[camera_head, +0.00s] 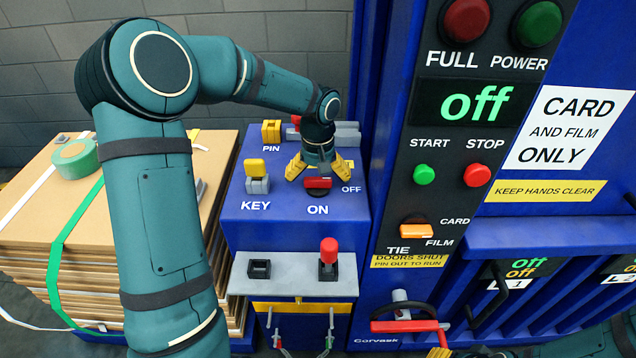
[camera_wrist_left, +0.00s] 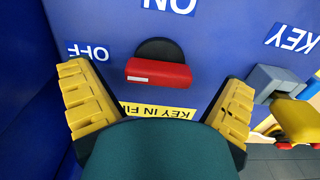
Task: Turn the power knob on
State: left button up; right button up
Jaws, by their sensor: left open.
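The power knob (camera_head: 318,183) is a red bar on a black disc, on the blue top of the machine between the ON and OFF labels. In the left wrist view, the knob (camera_wrist_left: 158,74) lies crosswise, with its white mark at the end on the OFF side. My left gripper (camera_head: 320,168) is over the knob. It is open, with its yellow fingers on either side of the red bar and apart from it. The display (camera_head: 477,102) reads "off". A yellow tip at the bottom edge of the head view may be my right gripper; its jaws cannot be made out.
A key switch (camera_head: 257,180) with a yellow key is left of the knob; a yellow pin block (camera_head: 271,131) is behind. A red-topped lever (camera_head: 329,256) stands on the grey ledge in front. The tall control panel (camera_head: 443,185) rises close on the right.

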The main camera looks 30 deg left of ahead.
pick_arm(q)
jog(key=shift+f, duration=0.8)
jog(key=c, duration=1.1)
